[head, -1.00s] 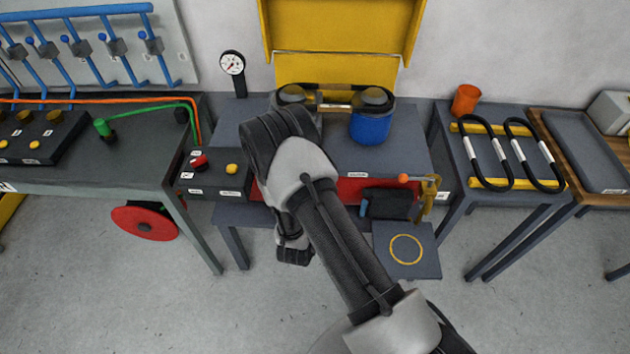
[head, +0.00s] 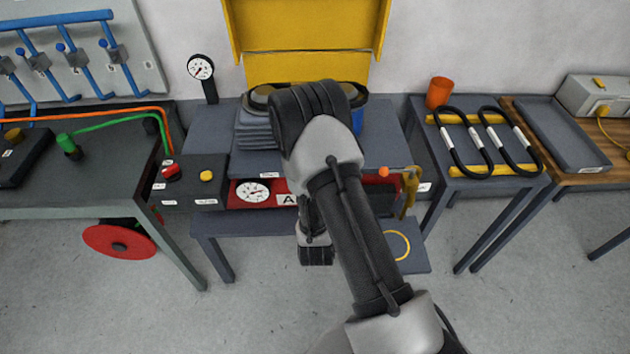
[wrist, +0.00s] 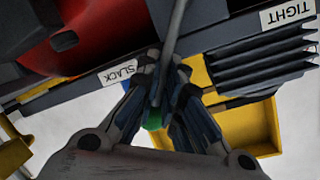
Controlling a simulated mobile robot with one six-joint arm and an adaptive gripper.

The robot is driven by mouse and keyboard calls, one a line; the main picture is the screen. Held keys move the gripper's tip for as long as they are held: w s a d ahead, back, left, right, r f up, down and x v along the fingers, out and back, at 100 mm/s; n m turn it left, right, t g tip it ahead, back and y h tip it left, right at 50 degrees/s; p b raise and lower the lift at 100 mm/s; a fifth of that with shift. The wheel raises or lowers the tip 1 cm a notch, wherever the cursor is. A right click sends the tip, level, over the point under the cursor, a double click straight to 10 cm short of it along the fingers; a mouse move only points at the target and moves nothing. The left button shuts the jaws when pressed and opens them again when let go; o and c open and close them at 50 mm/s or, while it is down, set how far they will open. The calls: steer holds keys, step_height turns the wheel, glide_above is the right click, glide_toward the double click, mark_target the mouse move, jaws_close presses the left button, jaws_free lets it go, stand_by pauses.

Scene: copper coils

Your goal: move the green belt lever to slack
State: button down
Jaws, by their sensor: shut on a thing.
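In the wrist view my gripper (wrist: 160,110) is shut on the belt lever, a thin grey rod (wrist: 172,35) with a green knob (wrist: 152,122) that shows between the fingers. The SLACK label (wrist: 118,73) is just left of the fingers in that view. The TIGHT label (wrist: 287,12) is at the upper right, farther from them. The rod's upper end runs out of the frame. In the head view my arm hides the lever and the fingertips.
A large red part (wrist: 75,35) and a ribbed dark block (wrist: 262,68) lie close to my gripper. In the head view, a bench carries a black button box (head: 190,182) on the left. A table with two black loops (head: 462,140) stands right.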

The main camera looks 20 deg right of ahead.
steer(key=shift+w+d+r, duration=0.15)
steer(key=shift+d+r, duration=0.25)
steer(key=shift+r, duration=0.05)
steer(key=c, duration=1.9)
jaws_free()
steer(key=shift+o, duration=0.9)
steer(key=shift+d, duration=0.15)
steer(key=shift+f, duration=0.15)
steer(key=shift+s+a, duration=0.2)
steer(key=shift+f, duration=0.1)
steer(key=v, duration=0.7)
steer(key=shift+s, duration=0.2)
